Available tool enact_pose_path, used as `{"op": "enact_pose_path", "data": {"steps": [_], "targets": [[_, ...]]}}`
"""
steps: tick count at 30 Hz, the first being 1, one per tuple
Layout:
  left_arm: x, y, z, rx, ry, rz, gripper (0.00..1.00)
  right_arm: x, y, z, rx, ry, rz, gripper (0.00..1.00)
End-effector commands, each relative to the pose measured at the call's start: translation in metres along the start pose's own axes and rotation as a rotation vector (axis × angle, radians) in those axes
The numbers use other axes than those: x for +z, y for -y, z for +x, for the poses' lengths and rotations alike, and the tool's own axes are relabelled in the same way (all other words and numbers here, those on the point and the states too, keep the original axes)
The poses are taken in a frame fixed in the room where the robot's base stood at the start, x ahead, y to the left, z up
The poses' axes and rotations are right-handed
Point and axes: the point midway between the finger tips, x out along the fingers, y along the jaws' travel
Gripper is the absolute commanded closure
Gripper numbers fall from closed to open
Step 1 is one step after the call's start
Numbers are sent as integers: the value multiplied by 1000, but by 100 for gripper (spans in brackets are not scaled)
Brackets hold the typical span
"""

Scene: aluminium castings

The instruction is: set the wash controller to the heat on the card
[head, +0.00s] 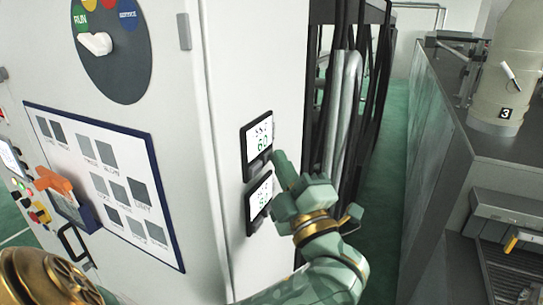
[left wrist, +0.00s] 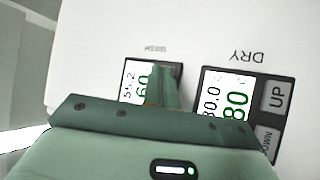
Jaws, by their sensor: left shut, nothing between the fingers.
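The wash controller (head: 257,138) is the upper of two black-framed displays on the cabinet's side. It shows a green set figure of 60; the small dark figure above is hard to read. It is also in the left wrist view (left wrist: 137,84), beside the controller marked DRY (left wrist: 225,95), which reads 80.0 and green 80. My left gripper (head: 279,158) is shut and empty, its tips at the wash controller's button side. In the wrist view its fingers (left wrist: 163,75) cover those buttons; I cannot tell whether they touch. I cannot make out a heat card. My right gripper is not in view.
The DRY controller (head: 260,202) sits just below the wash one. The white cabinet (head: 225,60) also carries a round selector dial (head: 120,70) and a blue-framed panel (head: 110,180). Pipes (head: 345,100) stand close behind my gripper. A grey counter (head: 425,140) lies right.

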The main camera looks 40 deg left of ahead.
Motion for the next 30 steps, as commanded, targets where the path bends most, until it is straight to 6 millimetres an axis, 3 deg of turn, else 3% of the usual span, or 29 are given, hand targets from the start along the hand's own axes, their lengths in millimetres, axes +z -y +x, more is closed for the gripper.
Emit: {"op": "enact_pose_path", "data": {"steps": [24,30], "targets": [[9,-8,-12,-1,1,0,100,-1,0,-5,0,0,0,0],[17,-17,-23,-3,1,-1,100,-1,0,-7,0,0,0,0]]}}
